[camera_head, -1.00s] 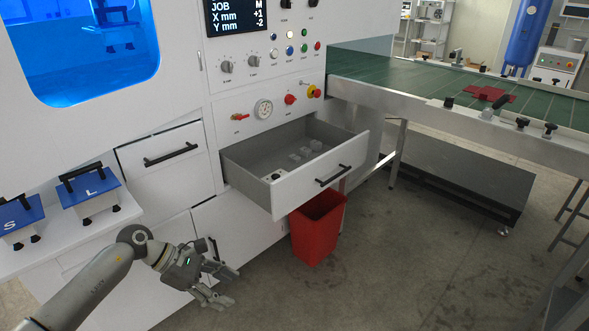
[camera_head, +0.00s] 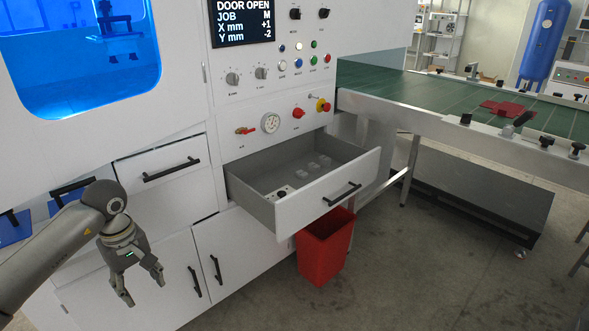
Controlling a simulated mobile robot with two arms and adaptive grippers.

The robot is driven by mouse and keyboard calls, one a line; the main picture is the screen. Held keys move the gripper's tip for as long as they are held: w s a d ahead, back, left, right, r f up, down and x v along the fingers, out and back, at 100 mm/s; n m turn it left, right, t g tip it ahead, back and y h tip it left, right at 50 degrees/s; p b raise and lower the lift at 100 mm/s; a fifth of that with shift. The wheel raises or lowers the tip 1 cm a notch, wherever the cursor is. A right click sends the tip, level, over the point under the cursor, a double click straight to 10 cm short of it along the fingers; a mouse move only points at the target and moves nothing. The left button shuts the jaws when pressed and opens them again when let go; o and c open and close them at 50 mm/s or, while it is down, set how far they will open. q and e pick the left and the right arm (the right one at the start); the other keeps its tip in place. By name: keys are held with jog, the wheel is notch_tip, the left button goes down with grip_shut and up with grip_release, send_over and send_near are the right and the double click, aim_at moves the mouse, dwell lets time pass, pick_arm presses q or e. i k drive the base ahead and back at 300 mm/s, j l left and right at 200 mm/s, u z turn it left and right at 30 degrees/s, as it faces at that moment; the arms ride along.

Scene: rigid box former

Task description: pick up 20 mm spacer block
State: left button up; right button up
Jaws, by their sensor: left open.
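Several small pale blocks (camera_head: 314,167) lie in the open grey drawer (camera_head: 245,196), toward its back and middle. They look like spacer blocks, but I cannot tell which is the 20 mm one. A small item with a dark top (camera_head: 282,192) lies nearer the drawer's left side. My left gripper (camera_head: 143,287) is open and empty, fingers pointing down, in front of the white cabinet doors. It is left of the drawer and apart from it. My right gripper is not in view.
A red bin (camera_head: 325,250) stands on the floor below the drawer front. The closed drawer (camera_head: 165,170) and blue-topped fixtures (camera_head: 12,229) are near my left arm. A green conveyor (camera_head: 420,92) with a red piece (camera_head: 505,108) runs at right. The floor in front is clear.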

aim_at(301, 174)
jog(key=i+l+z, duration=0.1)
jog(key=i+l, duration=0.75)
jog(key=i, duration=0.25)
jog(key=i+l+z, duration=0.15)
jog(key=i+l, duration=0.25)
jog(key=i, duration=0.55)
